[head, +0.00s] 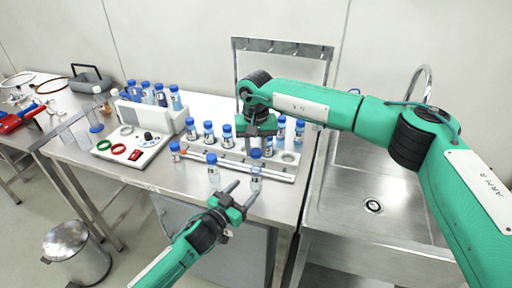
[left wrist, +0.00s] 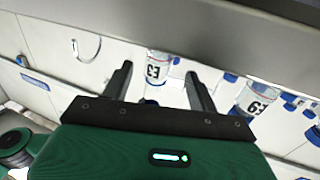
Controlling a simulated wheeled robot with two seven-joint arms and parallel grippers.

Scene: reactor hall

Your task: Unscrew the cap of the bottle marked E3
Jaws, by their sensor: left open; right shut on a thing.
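The bottle marked E3 (head: 256,174) is upright in front of the rack, its blue cap (head: 256,154) on top. In the left wrist view the E3 bottle (left wrist: 158,68) appears upside down, label readable, between the two fingers. My left gripper (head: 244,186) is open, its fingers pointing at the bottle's body; contact is not visible. My right gripper (head: 262,138) points down from above and appears shut on the cap; its fingertips are hard to make out.
Another blue-capped bottle (head: 213,171) stands just left; it also shows in the left wrist view (left wrist: 246,98).

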